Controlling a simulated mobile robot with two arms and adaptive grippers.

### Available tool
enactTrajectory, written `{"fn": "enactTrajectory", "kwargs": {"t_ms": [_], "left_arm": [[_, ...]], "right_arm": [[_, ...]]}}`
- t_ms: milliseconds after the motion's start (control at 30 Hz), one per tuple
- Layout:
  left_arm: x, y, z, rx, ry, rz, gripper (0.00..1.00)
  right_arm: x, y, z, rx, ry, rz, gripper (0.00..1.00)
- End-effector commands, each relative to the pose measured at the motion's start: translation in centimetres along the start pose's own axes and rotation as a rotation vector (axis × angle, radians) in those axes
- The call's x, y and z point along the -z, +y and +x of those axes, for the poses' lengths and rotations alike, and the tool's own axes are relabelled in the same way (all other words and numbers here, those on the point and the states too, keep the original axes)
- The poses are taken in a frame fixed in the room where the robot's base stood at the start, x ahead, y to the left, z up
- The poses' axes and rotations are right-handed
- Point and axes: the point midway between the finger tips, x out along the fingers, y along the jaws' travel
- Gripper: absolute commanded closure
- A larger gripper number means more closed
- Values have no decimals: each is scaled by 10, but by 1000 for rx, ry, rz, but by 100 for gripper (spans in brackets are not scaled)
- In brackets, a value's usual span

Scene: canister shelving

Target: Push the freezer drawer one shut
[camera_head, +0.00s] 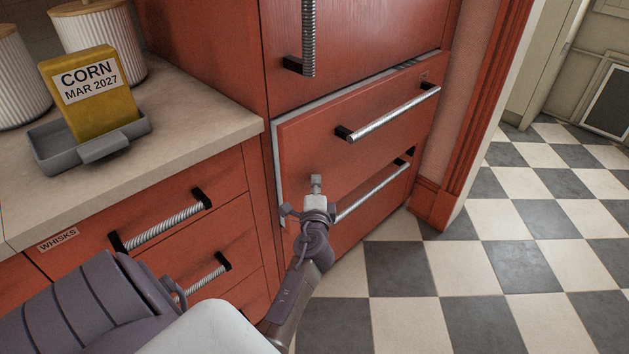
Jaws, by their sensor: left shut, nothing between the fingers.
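The freezer drawer (305,140) is the red front with a long metal bar handle (395,113), in the middle of the camera_head view. It stands slightly out from the red cabinet. A pale edge shows along its top and left side. My left gripper (316,184) is shut and empty, in front of the drawer's lower left part, below its handle. I cannot tell whether the fingertips touch the front. My right gripper is not in view.
Another handle (372,192) sits below, partly behind my left gripper. A red door is above. At left, a counter (190,115) holds a yellow CORN packet (88,95) in a grey tray (60,160) and white canisters (108,40). The checkered floor (520,215) at right is clear.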

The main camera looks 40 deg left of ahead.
Motion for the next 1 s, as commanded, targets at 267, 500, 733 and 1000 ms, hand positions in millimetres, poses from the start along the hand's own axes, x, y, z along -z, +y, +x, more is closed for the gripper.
{"fn": "enactTrajectory", "kwargs": {"t_ms": [267,500,733,1000], "left_arm": [[1,0,-1,0,0,0,100],[-4,0,3,0,-1,1,100],[-33,-1,31,2,-5,4,100],[-39,-2,36,4,-9,1,100]], "right_arm": [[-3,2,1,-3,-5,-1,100],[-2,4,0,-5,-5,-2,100],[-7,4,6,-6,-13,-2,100],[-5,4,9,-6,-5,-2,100]]}}
